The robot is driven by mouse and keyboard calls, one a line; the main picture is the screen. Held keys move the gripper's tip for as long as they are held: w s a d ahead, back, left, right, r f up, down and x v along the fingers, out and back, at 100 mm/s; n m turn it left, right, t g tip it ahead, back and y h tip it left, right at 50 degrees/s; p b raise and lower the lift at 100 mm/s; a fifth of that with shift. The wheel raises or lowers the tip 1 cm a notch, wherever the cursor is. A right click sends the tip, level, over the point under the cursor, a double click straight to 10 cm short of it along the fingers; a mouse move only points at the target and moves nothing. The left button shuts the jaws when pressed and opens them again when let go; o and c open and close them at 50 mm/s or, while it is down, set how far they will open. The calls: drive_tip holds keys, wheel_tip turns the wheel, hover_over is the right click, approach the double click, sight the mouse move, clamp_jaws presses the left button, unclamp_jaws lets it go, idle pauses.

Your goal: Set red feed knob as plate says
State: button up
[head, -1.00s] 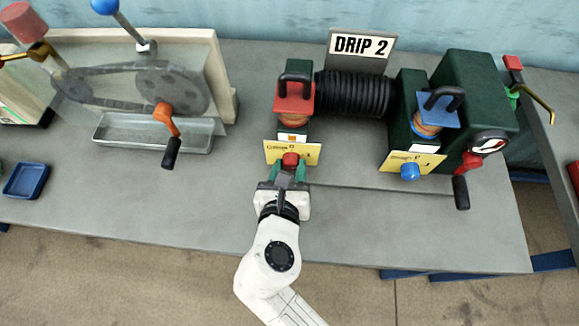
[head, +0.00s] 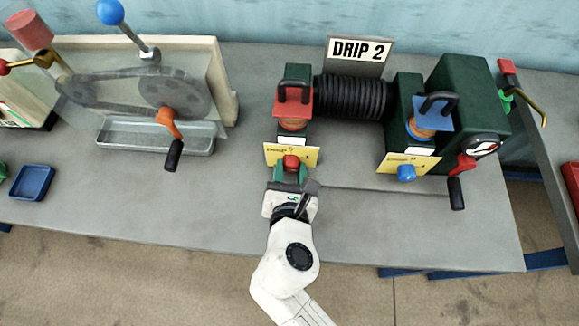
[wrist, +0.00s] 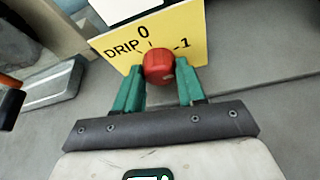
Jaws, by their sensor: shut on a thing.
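The red feed knob (head: 291,162) sits on the front of a yellow plate (head: 307,155) below the red-topped unit. My gripper (head: 289,173) is shut on the knob, with a green finger on each side. In the wrist view the knob (wrist: 158,67) lies between the fingertips, and the yellow plate (wrist: 112,50) reads "DRIP", "0" and "1" around it. The knob's pointer mark is hard to make out. A white sign plate (head: 358,50) at the back reads "DRIP 2".
A blue knob (head: 406,173) on a second yellow plate stands to the right, beside a red crank with a black handle (head: 456,193). An orange crank (head: 168,122) and a metal trough (head: 140,133) are at left. The front of the grey bench (head: 400,232) is clear.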

drive_tip(key=m+y, duration=0.1)
drive_tip(key=m+b, duration=0.1)
drive_tip(key=m+y, duration=0.1)
drive_tip(key=shift+d+f+m+y+b, duration=0.2)
drive_tip(key=shift+f+m+y+b, duration=0.1)
drive_tip(key=shift+m, duration=0.1)
drive_tip(key=shift+d+m+t+y+b, duration=0.1)
drive_tip(key=shift+m+t+y+b, duration=0.5)
drive_tip(key=shift+m+b, duration=0.55)
drive_tip(key=shift+m+y+b, duration=0.3)
drive_tip(key=shift+m+b, duration=0.25)
drive_tip(key=shift+b, duration=0.05)
drive_tip(key=shift+r, duration=0.1)
drive_tip(key=o, duration=1.1)
drive_tip(key=shift+c, duration=0.2)
drive_tip(key=shift+f, duration=0.2)
